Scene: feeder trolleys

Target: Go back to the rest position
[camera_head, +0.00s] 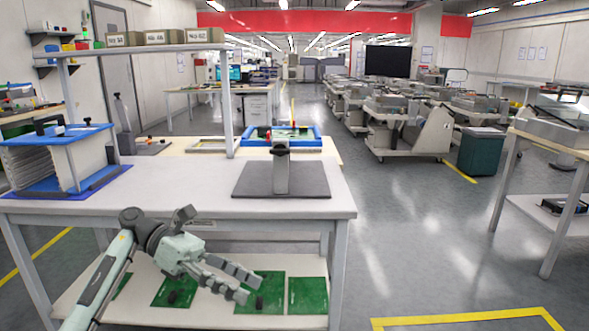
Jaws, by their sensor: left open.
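My left gripper (252,286) shows at the lower left, its arm coming in from the bottom left. It points right and slightly down, open, with nothing between its fingers. It appears in front of the lower shelf of the white workbench (150,205), below the tabletop in the picture. My right gripper is not in view. Several feeder trolleys (408,137) stand in rows in the aisle at the back right, well away from my gripper.
A grey stand on a dark mat (250,181) and a blue rack (70,184) sit on the bench. Green boards (308,295) lie on its lower shelf (200,322). A dark green bin (482,152) and a side table (565,140) stand right. The floor between is clear.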

